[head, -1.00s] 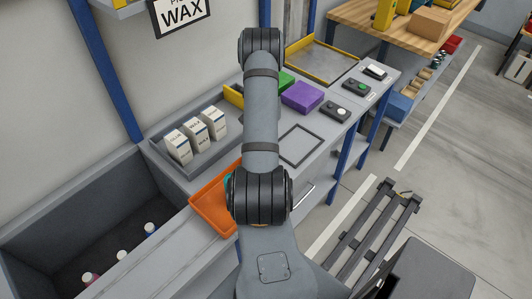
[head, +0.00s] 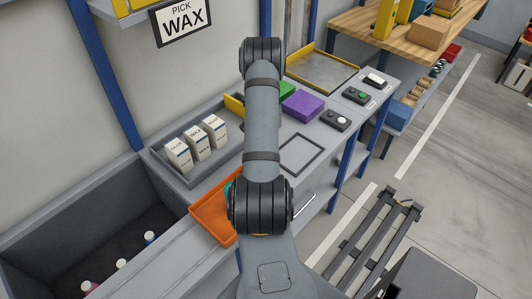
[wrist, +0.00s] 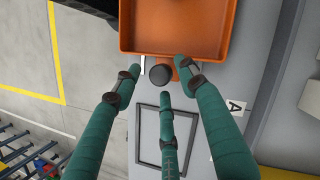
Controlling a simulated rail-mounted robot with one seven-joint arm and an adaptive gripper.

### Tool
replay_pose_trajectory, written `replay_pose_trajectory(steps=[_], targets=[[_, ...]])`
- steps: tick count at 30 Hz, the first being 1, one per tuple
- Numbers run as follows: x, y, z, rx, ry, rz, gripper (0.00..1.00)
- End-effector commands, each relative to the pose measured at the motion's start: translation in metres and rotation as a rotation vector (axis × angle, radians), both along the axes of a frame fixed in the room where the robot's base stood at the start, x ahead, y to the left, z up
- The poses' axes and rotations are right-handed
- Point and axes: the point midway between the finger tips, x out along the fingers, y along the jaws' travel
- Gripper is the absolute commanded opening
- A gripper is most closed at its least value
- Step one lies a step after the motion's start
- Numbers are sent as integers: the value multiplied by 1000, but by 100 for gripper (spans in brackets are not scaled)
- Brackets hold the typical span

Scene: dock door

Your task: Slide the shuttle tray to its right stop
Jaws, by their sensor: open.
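The orange tray (head: 211,212), which I take for the shuttle tray, lies on the grey bench left of my arm in the head view, partly hidden by it. The wrist view shows its open inside (wrist: 180,28) and an orange tab bearing a round black knob (wrist: 160,74). My gripper (wrist: 160,78) has three teal fingers spread open. Their tips stand around the knob in the picture, with visible gaps; I cannot tell their height against it. In the head view my arm hides nearly all of the gripper, apart from a bit of teal.
A dark square outline (head: 301,152) marks the bench right of my arm. Beyond it are a purple block (head: 303,105) and button boxes (head: 335,121). White cartons (head: 196,143) stand in a grey bin behind the tray. A deep grey bin (head: 60,250) with bottles is at left.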

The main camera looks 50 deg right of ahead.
Motion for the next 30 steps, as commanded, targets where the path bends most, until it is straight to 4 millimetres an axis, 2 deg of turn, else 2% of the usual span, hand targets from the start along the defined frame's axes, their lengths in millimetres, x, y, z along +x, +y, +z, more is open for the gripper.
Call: replay_pose_trajectory(steps=[5,15,21,30], targets=[[8,-8,23,-5,-5,0,42],[26,-28,88,-5,-3,-1,42],[30,-33,105,-2,-1,0,42],[31,-33,109,-1,0,-1,42]])
